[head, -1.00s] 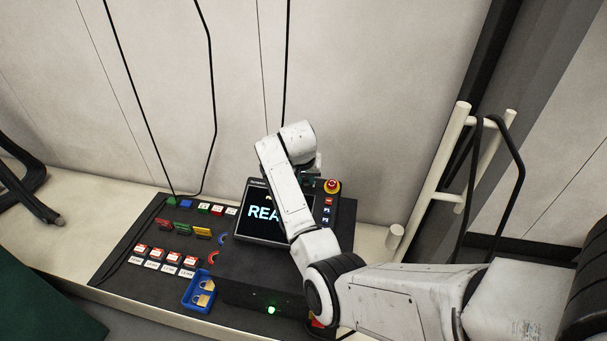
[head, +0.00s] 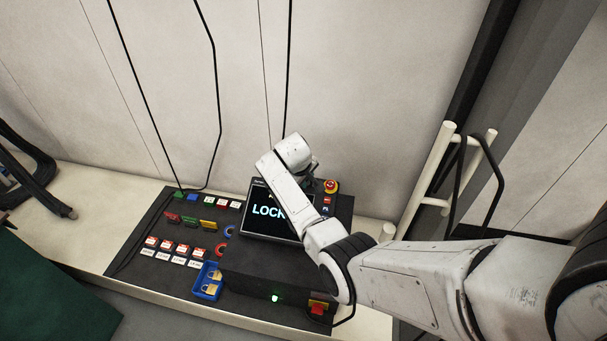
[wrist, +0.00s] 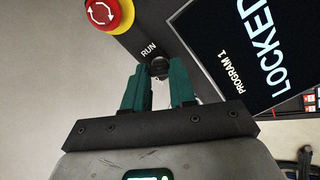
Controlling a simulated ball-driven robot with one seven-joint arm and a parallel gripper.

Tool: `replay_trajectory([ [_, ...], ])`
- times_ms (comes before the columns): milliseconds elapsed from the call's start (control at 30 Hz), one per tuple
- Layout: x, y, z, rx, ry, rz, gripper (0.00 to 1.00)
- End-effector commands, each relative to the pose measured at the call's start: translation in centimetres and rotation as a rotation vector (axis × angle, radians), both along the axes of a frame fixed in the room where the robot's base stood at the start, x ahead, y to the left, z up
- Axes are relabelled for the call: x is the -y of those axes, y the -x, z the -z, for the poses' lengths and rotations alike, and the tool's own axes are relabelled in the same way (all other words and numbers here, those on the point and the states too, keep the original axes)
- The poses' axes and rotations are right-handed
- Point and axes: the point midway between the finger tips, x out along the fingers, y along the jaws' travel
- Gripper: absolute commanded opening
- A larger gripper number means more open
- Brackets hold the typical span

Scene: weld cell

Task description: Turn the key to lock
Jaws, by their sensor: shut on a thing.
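The key switch (wrist: 160,66) is a small dark round part beside the RUN label in the wrist view. Its key is too dark and small to make out clearly. My gripper (wrist: 158,74) has its two green fingers on either side of it, shut on the key. The screen (wrist: 262,60) next to it reads LOCKED and PROGRAM 1. In the head view the screen (head: 266,211) shows LOCK, the rest hidden behind my arm. My arm also hides the key there.
A red emergency stop button (wrist: 103,12) on yellow sits close to my fingers. In the head view, a blue tray (head: 207,281) with padlocks and several coloured tags lie on the dark panel. A pale rail rack (head: 440,190) with hanging black cable stands at the right.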

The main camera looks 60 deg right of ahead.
Motion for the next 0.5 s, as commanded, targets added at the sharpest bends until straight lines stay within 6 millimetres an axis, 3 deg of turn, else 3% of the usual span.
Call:
replay_trajectory([
  [500,-0.22,-0.25,-0.18,-0.171,0.061,-0.367,0.00],
])
